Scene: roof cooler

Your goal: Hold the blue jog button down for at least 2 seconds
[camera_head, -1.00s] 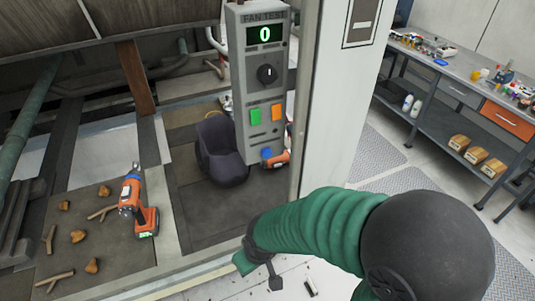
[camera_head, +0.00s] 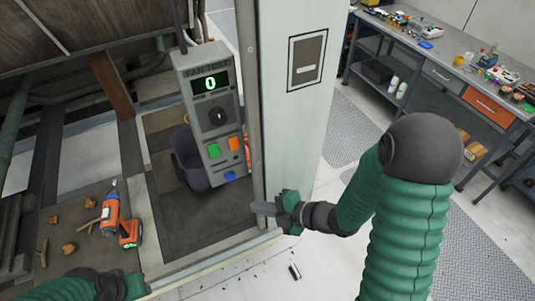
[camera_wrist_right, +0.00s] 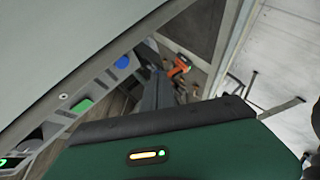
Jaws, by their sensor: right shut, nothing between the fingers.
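The blue jog button (camera_head: 229,176) is at the bottom of the grey fan test box (camera_head: 205,92), below the green button (camera_head: 213,150) and orange button (camera_head: 235,143). The display reads 0. My right gripper (camera_head: 256,208) is shut and empty, lower right of the blue button and apart from it, in front of the pale post. In the right wrist view the blue button (camera_wrist_right: 122,62) is upper left of the dark finger (camera_wrist_right: 152,95), with a gap between them. My left gripper (camera_head: 125,287) is at the lower left edge; its fingers cannot be made out.
The pale post (camera_head: 290,100) stands right of the box, close to my right gripper. An orange drill (camera_head: 112,212) lies at the left among twigs and stones. A workbench (camera_head: 440,70) stands at the right.

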